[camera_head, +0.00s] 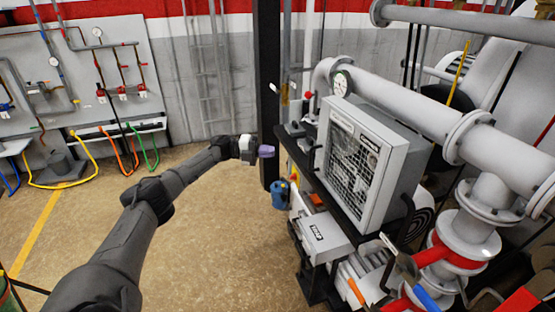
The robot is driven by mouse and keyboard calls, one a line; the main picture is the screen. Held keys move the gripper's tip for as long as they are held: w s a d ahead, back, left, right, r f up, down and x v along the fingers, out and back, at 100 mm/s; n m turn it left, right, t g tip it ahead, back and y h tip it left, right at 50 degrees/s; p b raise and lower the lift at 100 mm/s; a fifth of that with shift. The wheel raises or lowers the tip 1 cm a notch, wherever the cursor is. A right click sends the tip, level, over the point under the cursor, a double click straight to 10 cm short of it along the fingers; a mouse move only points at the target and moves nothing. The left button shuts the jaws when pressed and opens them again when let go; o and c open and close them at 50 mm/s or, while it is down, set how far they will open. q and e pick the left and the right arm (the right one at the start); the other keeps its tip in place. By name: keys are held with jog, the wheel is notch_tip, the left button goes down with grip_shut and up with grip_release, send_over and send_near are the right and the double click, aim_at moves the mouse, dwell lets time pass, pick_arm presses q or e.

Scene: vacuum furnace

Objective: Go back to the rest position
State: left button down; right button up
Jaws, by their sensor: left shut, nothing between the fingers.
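My left arm reaches in from the lower left, stretched out toward the middle of the picture. My left gripper (266,151) is at its end, with its purple fingers shut and nothing held. It is in the air left of the grey furnace cabinet (400,165), apart from it as far as I can tell. The cabinet has a mesh-covered front and stands on a dark frame. My right gripper and right arm are not in view.
A black post (268,80) stands right behind my left gripper. Thick grey pipes (430,75) with flanges and a gauge (341,83) fill the right side. A blue container (280,194) is below the gripper. A wall panel (75,75) with hoses is at left. Open floor (200,245) lies below the arm.

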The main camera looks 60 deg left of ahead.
pick_arm(q)
jog(key=shift+s+a, duration=0.3)
jog(key=shift+a, duration=0.3)
